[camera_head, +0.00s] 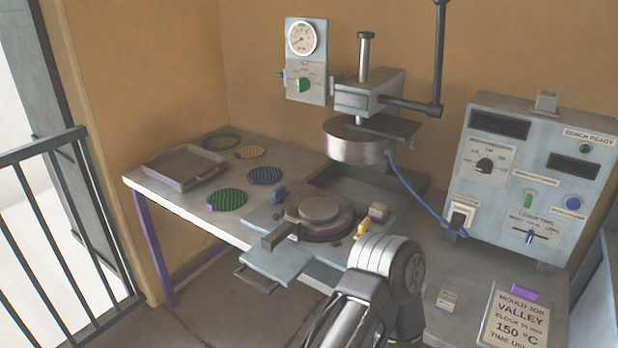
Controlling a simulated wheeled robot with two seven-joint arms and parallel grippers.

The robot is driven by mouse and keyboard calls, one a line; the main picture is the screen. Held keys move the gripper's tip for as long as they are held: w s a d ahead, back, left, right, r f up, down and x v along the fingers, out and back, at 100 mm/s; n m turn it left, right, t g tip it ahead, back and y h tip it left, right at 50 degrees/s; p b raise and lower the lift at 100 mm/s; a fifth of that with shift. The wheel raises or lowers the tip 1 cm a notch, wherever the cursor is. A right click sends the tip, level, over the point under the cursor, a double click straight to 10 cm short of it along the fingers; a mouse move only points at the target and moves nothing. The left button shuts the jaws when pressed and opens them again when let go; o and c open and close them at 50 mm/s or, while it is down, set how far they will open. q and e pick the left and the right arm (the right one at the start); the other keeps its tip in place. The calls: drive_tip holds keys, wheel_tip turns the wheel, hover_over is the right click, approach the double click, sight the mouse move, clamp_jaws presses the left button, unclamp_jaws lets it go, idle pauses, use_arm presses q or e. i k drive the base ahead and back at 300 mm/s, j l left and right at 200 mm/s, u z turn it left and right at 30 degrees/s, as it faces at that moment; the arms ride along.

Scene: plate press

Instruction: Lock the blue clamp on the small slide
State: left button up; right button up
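A small blue clamp (279,194) stands at the back left of the light blue slide (265,213) on the bench. I cannot tell from here whether it is locked. A round metal mould (319,209) with a stubby dark handle (280,236) sits on the slide. A yellow clamp (362,229) is at its front right, close to my arm in the picture. A bulky grey joint of one of my arms fills the lower middle and hides part of the bench. Neither gripper's fingers show.
The press head (358,142) hangs behind the mould. Several coloured discs, including a green one (227,200), and a grey tray (185,167) lie to the left. A control box (540,165) stands right, with a job sign (518,318) in front. A pull handle (255,279) juts from the bench front.

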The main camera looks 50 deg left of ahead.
sight(279, 194)
drive_tip(key=k+j+z, duration=0.1)
drive_tip(key=j, duration=0.4)
drive_tip(key=k+j+z, duration=0.15)
drive_tip(key=j, duration=0.35)
drive_tip(key=k+j+z, duration=0.1)
drive_tip(key=k+j, duration=0.2)
drive_tip(key=j, duration=0.15)
drive_tip(key=k+j+z, duration=0.15)
drive_tip(key=j, duration=0.3)
drive_tip(key=k+j+z, duration=0.1)
drive_tip(key=k+j, duration=0.6)
drive_tip(key=j, duration=0.25)
drive_tip(key=k+j, duration=0.2)
drive_tip(key=j, duration=0.15)
